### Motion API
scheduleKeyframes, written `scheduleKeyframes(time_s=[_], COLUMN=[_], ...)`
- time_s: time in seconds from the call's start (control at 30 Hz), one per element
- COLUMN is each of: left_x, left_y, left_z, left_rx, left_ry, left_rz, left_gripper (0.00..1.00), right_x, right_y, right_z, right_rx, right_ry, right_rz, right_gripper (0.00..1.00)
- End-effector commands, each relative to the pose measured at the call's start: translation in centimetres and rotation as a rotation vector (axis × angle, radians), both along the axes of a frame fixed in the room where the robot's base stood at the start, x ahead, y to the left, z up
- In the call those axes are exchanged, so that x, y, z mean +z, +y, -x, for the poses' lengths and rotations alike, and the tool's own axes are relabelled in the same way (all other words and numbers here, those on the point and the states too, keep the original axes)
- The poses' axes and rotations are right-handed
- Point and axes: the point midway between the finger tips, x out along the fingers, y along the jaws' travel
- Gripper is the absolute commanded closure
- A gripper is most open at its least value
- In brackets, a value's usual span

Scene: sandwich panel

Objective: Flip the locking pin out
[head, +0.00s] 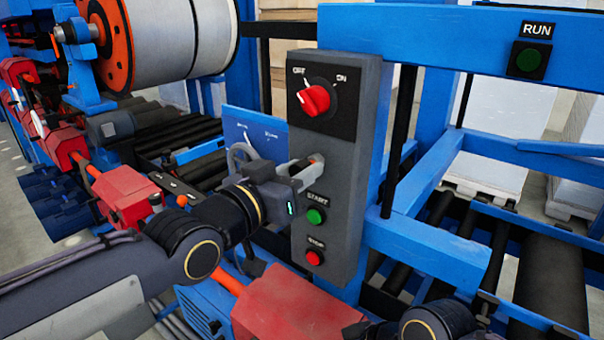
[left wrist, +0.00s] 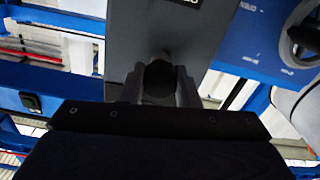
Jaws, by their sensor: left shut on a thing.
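A grey control box (head: 346,190) stands upright in the middle of the head view. My left gripper (head: 311,166) is at its front face, between the red rotary switch and the green button. Its fingers are shut on a small piece at the box, which seems to be the locking pin; it is mostly hidden by the fingers in the head view. In the left wrist view, the fingers (left wrist: 159,85) stand either side of a dark round-ended locking pin (left wrist: 158,80) against the grey box. Its exact position is hard to tell. My right gripper is not in view.
The red rotary switch (head: 314,99) points towards OFF. The green START button (head: 316,215) and red STOP button (head: 314,257) sit close below my left gripper. A blue panel (head: 262,130) is left of the box. Blue frame beams and rollers (head: 552,285) fill the right.

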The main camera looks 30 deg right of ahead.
Motion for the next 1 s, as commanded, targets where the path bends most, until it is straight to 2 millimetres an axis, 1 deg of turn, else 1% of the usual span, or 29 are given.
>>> scheduleKeyframes(time_s=[0.03, 0.07, 0.3, 0.33, 0.5, 0.8, 0.87, 1.0], left_x=[-0.5, -0.4, -0.2, -0.2, -0.2, -0.2, -0.2, -0.2], left_y=[0.4, 0.5, 0.6, 0.6, 0.6, 0.7, 1.1, 2.9], left_z=[0.1, 0.1, 0.2, 0.2, 0.2, 0.2, 0.3, 0.9], left_rx=[0.002, 0.001, 0.000, 0.000, 0.000, 0.001, 0.002, 0.005], left_ry=[0.001, 0.002, 0.001, 0.001, 0.001, 0.001, 0.001, -0.002], left_rz=[-0.002, -0.004, -0.006, -0.006, -0.005, -0.003, -0.002, -0.002], left_gripper=[1.00, 1.00, 1.00, 0.70, 0.49, 0.49, 0.49, 0.49], right_x=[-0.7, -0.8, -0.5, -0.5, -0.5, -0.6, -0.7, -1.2], right_y=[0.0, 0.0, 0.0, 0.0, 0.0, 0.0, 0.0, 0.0], right_z=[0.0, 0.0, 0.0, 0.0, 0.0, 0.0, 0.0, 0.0], right_rx=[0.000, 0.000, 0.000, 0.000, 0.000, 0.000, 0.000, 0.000], right_ry=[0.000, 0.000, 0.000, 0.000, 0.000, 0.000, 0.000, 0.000], right_rz=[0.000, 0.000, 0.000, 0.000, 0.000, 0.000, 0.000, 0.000], right_gripper=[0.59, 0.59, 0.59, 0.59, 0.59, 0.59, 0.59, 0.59])
